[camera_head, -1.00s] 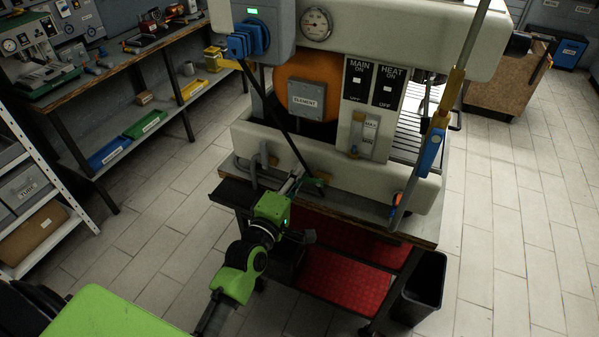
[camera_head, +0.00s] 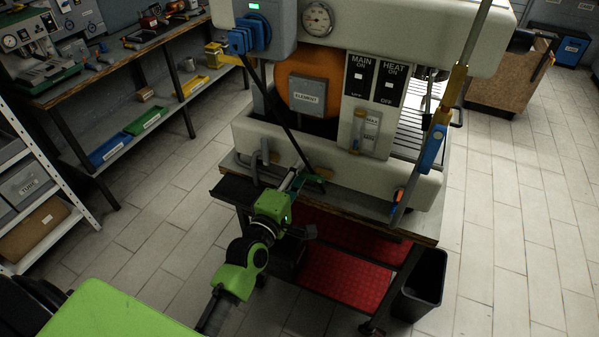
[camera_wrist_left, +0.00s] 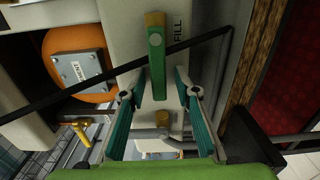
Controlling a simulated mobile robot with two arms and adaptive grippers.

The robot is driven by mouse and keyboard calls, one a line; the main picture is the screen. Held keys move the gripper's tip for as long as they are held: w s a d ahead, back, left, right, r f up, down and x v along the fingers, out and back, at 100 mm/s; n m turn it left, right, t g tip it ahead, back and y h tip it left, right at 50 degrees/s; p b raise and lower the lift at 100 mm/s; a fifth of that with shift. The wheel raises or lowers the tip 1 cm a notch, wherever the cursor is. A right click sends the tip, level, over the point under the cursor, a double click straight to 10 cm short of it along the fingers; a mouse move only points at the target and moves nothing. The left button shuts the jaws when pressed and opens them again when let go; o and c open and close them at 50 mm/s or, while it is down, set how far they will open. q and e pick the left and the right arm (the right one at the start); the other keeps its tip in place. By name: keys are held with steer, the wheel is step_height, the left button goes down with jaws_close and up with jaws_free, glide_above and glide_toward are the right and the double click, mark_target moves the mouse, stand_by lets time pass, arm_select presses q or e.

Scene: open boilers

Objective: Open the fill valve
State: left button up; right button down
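In the head view the lever is small and partly hidden at the boiler's lower front. My left gripper (camera_wrist_left: 160,84) is open, with one finger on each side of the lever's near end. Gaps show between the lever and both fingers in that view. In the head view my left gripper (camera_head: 296,180) reaches the boiler's lower front edge. My right gripper is not in view.
A brass tap (camera_wrist_left: 82,132) is at lower left in the wrist view. A red step (camera_head: 345,278) and black bin (camera_head: 420,285) are below.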

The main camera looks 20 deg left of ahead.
arm_select(q)
steer(key=shift+s, duration=0.1)
steer(key=s, duration=1.2)
steer(key=shift+a, duration=0.2)
steer(key=shift+w, duration=0.1)
steer(key=s+d+f+m+g+b, duration=0.1)
steer(key=s+f+m+g, duration=0.2)
steer(key=f, duration=1)
steer(key=s+d+f+m+g+b, duration=0.1)
steer(key=s+f+m+g, duration=0.15)
steer(key=f, duration=0.95)
steer(key=s+d+f+m+g+b, duration=0.1)
steer(key=s+f+m+g, duration=0.25)
steer(key=f, duration=0.95)
steer(key=s+a+f+m+g+b, duration=0.1)
steer(key=s+f+m+g, duration=0.3)
steer(key=s+f, duration=0.7)
steer(key=s+a+f+m+g+b, duration=0.1)
steer(key=s+a+f+m+g, duration=0.1)
steer(key=s+f+m+g, duration=0.2)
steer(key=s+f+m, duration=0.1)
steer(key=s+f, duration=0.3)
steer(key=s, duration=0.3)
steer(key=s+f+m, duration=0.2)
steer(key=s+f, duration=0.2)
steer(key=s, duration=0.4)
steer(key=shift+s+a+y+b, duration=0.15)
steer(key=shift+a+y+b, duration=0.05)
steer(key=shift+y+b, duration=0.15)
